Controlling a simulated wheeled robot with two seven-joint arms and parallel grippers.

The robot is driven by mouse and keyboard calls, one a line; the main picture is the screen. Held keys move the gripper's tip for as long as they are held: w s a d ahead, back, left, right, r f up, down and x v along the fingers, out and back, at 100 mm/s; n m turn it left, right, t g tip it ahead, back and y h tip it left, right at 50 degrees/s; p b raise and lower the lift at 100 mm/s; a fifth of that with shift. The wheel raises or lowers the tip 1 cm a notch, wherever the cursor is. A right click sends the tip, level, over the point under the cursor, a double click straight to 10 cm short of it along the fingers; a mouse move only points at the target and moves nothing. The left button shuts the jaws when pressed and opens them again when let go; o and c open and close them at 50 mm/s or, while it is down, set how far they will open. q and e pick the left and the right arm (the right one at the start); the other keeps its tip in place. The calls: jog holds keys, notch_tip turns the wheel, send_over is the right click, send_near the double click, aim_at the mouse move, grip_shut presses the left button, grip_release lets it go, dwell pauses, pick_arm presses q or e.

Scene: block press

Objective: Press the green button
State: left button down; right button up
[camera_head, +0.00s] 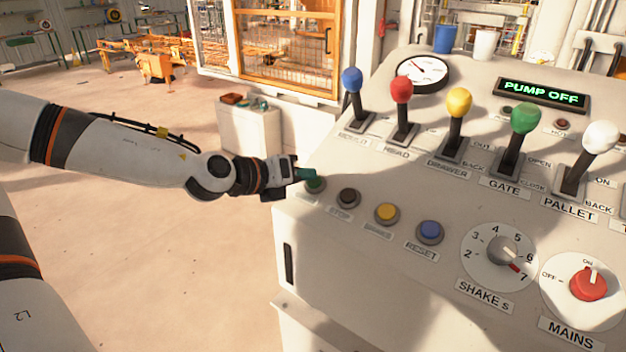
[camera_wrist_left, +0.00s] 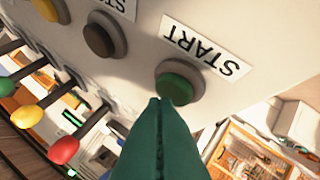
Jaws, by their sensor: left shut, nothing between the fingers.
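The green button (camera_head: 314,184) is the leftmost in the row along the front of the sloped panel. In the left wrist view the green button (camera_wrist_left: 175,86) sits in a grey ring beside a START label (camera_wrist_left: 204,46). My left gripper (camera_head: 310,174) reaches in from the left, its green fingertips right over the button. In the left wrist view the closed fingertips (camera_wrist_left: 157,102) overlap the button's lower edge. I cannot tell whether they touch it. The fingers are shut and empty. My right gripper is not in view.
A dark button (camera_head: 349,197), a yellow button (camera_head: 387,213) and a blue button (camera_head: 430,231) continue the row. Several levers with coloured knobs, such as the blue knob (camera_head: 352,79), stand behind. The display (camera_head: 541,94) reads PUMP OFF. A red MAINS knob (camera_head: 588,284) is at lower right.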

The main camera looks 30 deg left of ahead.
pick_arm(q)
jog(key=shift+w+f+b, duration=0.1)
jog(key=shift+f+b, duration=0.2)
jog(key=shift+b, duration=0.15)
dwell(0.5)
jog(key=shift+s+r+p, duration=0.2)
jog(key=shift+r+p, duration=0.25)
jog(key=shift+p, duration=0.05)
jog(key=shift+s+r+p, duration=0.2)
jog(key=shift+r+p, duration=0.25)
notch_tip(320, 180, up, 6)
jog(key=s+p, duration=0.2)
jog(key=p, duration=0.4)
jog(key=shift+s+a+f, duration=0.15)
jog(key=shift+s+f, duration=0.05)
jog(key=shift+f, duration=0.05)
